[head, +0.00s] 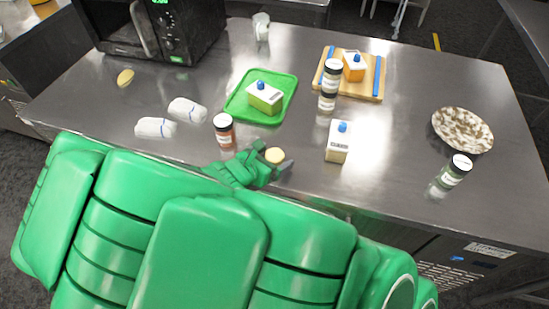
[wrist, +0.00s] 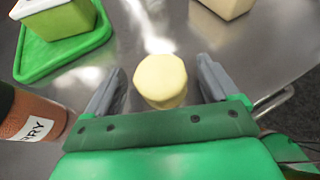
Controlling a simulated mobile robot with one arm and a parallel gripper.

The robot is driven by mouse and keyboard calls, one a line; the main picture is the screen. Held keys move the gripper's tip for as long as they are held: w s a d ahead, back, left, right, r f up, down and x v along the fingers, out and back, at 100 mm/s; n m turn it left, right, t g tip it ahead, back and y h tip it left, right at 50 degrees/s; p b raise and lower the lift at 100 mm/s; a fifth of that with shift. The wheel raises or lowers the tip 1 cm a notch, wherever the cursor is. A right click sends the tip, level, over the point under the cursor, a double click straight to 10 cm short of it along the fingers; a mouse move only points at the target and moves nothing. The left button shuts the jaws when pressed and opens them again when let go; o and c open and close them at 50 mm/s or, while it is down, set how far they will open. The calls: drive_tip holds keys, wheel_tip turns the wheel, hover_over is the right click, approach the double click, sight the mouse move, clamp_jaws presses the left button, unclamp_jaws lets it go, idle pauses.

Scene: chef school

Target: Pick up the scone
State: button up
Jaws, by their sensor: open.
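The scone (head: 275,155) is a small pale-yellow round piece near the front edge of the steel table. In the wrist view the scone (wrist: 160,80) lies between the two grey fingers, with a gap on each side. My gripper (head: 274,167) is open around it, low by the table; in the wrist view my gripper (wrist: 160,88) shows both fingers apart. In the head view, part of the scone and the fingers is hidden by the green gripper body.
A spice jar (head: 224,131) stands close left of my gripper. A carton (head: 339,142) stands to the right. Behind are a green tray (head: 236,108) with a carton and a wooden board (head: 373,93). A patterned plate (head: 462,130) lies at right. Two white wrapped items (head: 155,128) lie at left.

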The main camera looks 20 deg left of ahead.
drive_tip(key=shift+w+d+f, duration=0.15)
drive_tip(key=shift+w+f, duration=0.05)
drive_tip(key=shift+w, duration=0.1)
drive_tip(key=c, duration=1.1)
drive_tip(key=shift+r, duration=0.1)
